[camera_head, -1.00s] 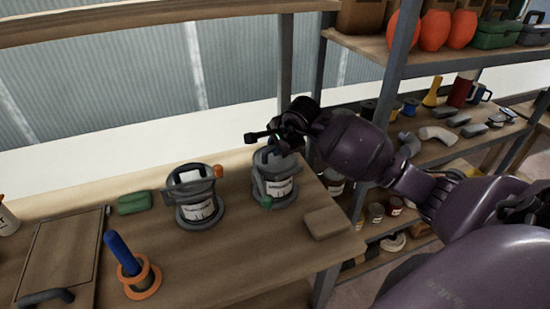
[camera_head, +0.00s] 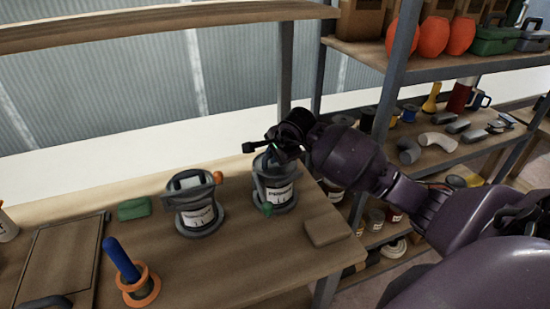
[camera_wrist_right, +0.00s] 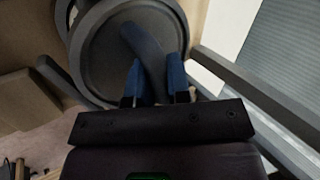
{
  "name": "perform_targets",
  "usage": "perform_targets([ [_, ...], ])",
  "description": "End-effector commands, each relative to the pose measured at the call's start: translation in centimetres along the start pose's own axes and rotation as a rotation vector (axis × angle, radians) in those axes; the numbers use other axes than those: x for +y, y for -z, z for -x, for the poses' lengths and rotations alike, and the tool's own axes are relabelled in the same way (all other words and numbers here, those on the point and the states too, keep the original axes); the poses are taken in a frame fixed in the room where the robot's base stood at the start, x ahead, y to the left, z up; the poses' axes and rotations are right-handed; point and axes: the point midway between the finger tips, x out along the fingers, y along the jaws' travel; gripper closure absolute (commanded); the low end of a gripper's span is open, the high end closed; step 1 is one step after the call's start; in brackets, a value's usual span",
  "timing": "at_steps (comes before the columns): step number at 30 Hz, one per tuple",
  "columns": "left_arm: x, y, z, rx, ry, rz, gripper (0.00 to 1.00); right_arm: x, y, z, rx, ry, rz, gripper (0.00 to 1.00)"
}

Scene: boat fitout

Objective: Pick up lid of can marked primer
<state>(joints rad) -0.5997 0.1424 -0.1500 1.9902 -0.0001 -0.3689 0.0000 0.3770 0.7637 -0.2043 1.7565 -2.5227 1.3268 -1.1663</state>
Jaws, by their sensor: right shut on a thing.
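Two grey cans with white labels stand on the bench: a left can (camera_head: 197,215) and a right can (camera_head: 277,194). The label print is too small to read surely. My right gripper (camera_head: 272,150) is at the top of the right can. In the right wrist view, the blue fingertips (camera_wrist_right: 155,82) are shut on the curved handle (camera_wrist_right: 140,42) of a round dark grey lid (camera_wrist_right: 105,55). The lid appears to be at the can's top; I cannot tell whether it is lifted. My left gripper is out of view.
A tan block (camera_head: 323,232) lies right of the cans. A green block (camera_head: 133,208) and a blue-handled item in an orange ring (camera_head: 140,285) lie to the left. A metal shelf post (camera_head: 387,120) and stocked shelves stand close to my right arm.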

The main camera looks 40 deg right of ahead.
Motion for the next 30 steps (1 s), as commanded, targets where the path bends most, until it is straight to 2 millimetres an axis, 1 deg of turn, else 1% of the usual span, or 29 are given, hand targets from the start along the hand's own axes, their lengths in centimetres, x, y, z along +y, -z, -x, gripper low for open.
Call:
perform_targets([
  [5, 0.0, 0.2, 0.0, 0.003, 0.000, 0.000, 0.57, -1.4, 0.1, 2.0, 0.002, 0.006, 0.004, 1.00],
  [8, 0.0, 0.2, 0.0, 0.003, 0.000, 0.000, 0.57, -2.7, 0.1, 3.9, 0.002, 0.008, 0.003, 1.00],
  [15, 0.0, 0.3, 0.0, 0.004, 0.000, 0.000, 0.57, -6.2, 0.1, 9.2, 0.004, 0.008, 0.003, 1.00],
  [21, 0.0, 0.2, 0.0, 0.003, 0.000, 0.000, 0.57, -8.7, 0.0, 12.9, 0.003, 0.006, 0.003, 1.00],
  [25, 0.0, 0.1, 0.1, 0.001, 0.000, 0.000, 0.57, -9.8, 0.0, 14.7, 0.002, 0.005, 0.001, 1.00],
  [30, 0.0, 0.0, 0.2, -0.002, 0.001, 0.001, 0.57, -10.7, 0.0, 16.1, 0.001, 0.002, 0.001, 1.00],
])
